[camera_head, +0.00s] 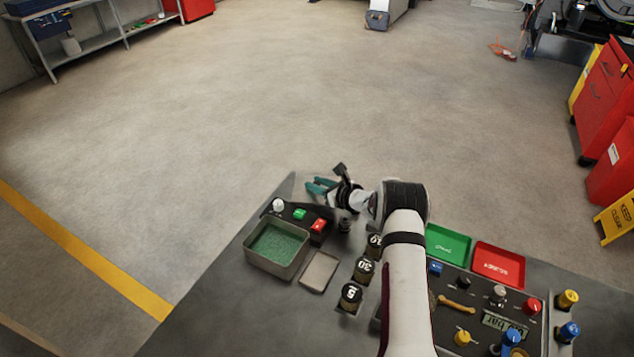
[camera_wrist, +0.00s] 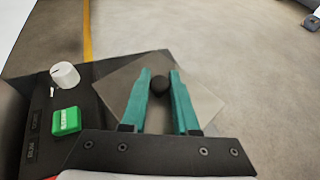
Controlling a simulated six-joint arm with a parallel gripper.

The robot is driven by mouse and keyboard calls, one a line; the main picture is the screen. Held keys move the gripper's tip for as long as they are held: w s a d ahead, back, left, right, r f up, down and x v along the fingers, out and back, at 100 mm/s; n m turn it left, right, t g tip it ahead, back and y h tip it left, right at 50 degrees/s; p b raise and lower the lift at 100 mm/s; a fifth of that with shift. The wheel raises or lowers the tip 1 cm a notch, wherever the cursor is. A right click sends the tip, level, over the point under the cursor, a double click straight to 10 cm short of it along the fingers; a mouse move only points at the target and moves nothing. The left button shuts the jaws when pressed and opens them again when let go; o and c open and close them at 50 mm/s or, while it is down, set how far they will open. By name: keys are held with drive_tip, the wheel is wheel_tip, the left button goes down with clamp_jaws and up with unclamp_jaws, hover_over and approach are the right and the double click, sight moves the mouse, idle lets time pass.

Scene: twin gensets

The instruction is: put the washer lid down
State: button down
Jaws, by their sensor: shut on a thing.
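The washer lid (camera_wrist: 198,97) is a flat grey square plate with a round black knob (camera_wrist: 158,86) in the wrist view. My gripper (camera_wrist: 160,82) has its teal fingers shut on this knob. The lid appears tilted as a diamond in this view, and its near part is hidden by the fingers and the gripper body. In the head view my gripper (camera_head: 317,186) is at the far left corner of the bench, beyond the push buttons. There I cannot clearly tell the lid from the grey bench.
An open box (camera_head: 275,262) with a green inside stands on the bench (camera_head: 230,310), beside a flat grey square pad (camera_head: 320,271). A white knob (camera_head: 278,205), a green button (camera_head: 299,214) and a red button (camera_head: 318,225) lie close by. Dark numbered cylinders (camera_head: 364,269) stand right of the pad.

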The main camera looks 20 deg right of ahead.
drive_tip(key=c, duration=0.7)
unclamp_jaws()
drive_tip(key=shift+f, duration=0.1)
